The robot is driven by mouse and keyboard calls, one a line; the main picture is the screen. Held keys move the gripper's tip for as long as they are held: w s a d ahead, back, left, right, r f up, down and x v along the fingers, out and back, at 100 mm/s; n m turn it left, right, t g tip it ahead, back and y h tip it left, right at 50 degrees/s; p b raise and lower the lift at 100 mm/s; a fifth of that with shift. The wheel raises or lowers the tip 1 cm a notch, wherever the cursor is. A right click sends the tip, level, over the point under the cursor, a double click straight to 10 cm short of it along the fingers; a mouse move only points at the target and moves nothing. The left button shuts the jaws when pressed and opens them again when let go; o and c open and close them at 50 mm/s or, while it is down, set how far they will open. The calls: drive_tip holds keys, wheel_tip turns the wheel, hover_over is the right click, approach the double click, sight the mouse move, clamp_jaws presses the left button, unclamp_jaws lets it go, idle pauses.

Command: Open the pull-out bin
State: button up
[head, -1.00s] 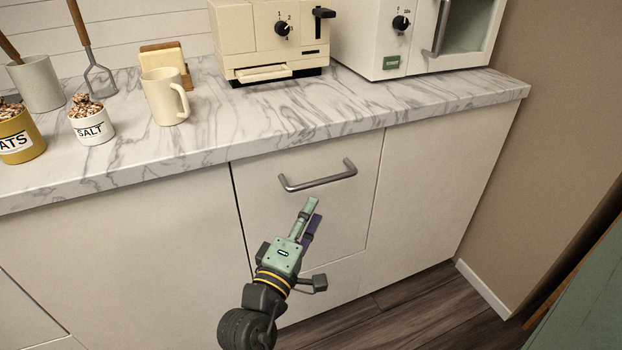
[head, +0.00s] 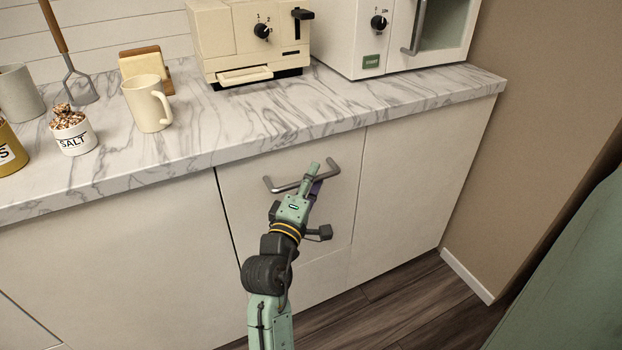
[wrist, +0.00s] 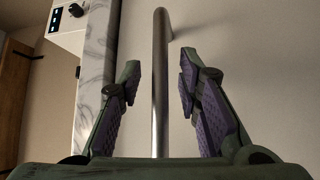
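The pull-out bin front (head: 335,215) is a cream cabinet panel below the marble counter, with its edges flush with the panels beside it. Its metal bar handle (head: 285,187) runs across the upper part of the panel. My gripper (head: 312,173) is at the handle, overlapping its middle in the head view. In the wrist view, the handle bar (wrist: 160,80) runs between the two open fingers of my gripper (wrist: 159,85), with a visible gap on each side. The fingers have purple pads. They are not closed on the bar.
The marble counter (head: 330,110) overhangs just above the handle. On it stand a toaster (head: 235,40), a microwave (head: 370,40), a mug (head: 148,105) and a salt pot (head: 72,132). A wall (head: 520,150) is at right. The wooden floor (head: 400,300) before the cabinet looks clear.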

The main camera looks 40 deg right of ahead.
drive_tip(key=shift+c, duration=0.3)
clamp_jaws()
idle(0.5)
